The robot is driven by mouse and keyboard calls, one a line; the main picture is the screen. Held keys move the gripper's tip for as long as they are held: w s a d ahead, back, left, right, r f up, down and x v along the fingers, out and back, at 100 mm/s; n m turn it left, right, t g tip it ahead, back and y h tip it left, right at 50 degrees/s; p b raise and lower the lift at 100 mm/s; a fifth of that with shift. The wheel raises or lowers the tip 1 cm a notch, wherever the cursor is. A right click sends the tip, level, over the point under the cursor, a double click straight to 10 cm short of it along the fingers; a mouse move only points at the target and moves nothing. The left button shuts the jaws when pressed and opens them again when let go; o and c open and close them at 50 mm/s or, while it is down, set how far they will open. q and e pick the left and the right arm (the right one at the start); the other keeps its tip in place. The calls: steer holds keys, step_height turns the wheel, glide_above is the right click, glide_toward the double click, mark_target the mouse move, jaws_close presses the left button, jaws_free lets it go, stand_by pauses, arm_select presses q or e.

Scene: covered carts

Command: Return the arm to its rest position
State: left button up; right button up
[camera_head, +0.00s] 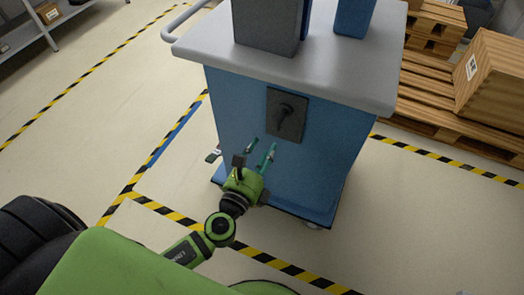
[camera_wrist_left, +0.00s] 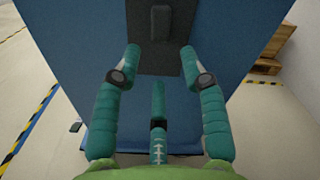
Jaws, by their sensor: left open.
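My left gripper (camera_head: 261,148) is in front of the blue side of a covered cart (camera_head: 235,105), below a dark plate with a handle (camera_head: 287,112). Its green fingers are spread open with nothing between them. The left wrist view shows the same open fingers (camera_wrist_left: 160,55), with the dark plate and its handle (camera_wrist_left: 161,22) just beyond the tips. The gripper appears apart from the handle. My right gripper is in neither view.
The cart has a grey top (camera_head: 330,70) with dark and blue boxes on it. Wooden pallets (camera_head: 440,105) and a crate (camera_head: 495,85) stand at the right. A shelf (camera_head: 30,35) is at the far left.

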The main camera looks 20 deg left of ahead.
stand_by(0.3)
arm_select(q)
steer(key=s+a+f+n+g+y+p, duration=0.1)
steer(key=s+a+f+n+g, duration=0.2)
steer(key=f, duration=0.6)
steer(key=s+a+f+n+g, duration=0.1)
steer(key=s+f+n+g, duration=0.3)
steer(key=f, duration=0.6)
steer(key=s+a+f+n+g+y+p, duration=0.15)
steer(key=s+f+n, duration=0.3)
steer(key=f, duration=0.45)
steer(key=s+f+n+g, duration=0.2)
steer(key=s+f+n, duration=0.2)
steer(key=s, duration=0.4)
steer(key=s+f+n+g+h, duration=0.1)
steer(key=s+f+n+g, duration=0.2)
steer(key=s, duration=0.6)
steer(key=s+f+n+g+h+p, duration=0.1)
steer(key=s+f+n+g, duration=0.2)
steer(key=s+f+n, duration=0.3)
steer(key=s+n, duration=0.2)
steer(key=shift+s+a+f+n, duration=0.2)
steer(key=shift+s+f+n, duration=0.1)
steer(key=shift+f+n, duration=0.1)
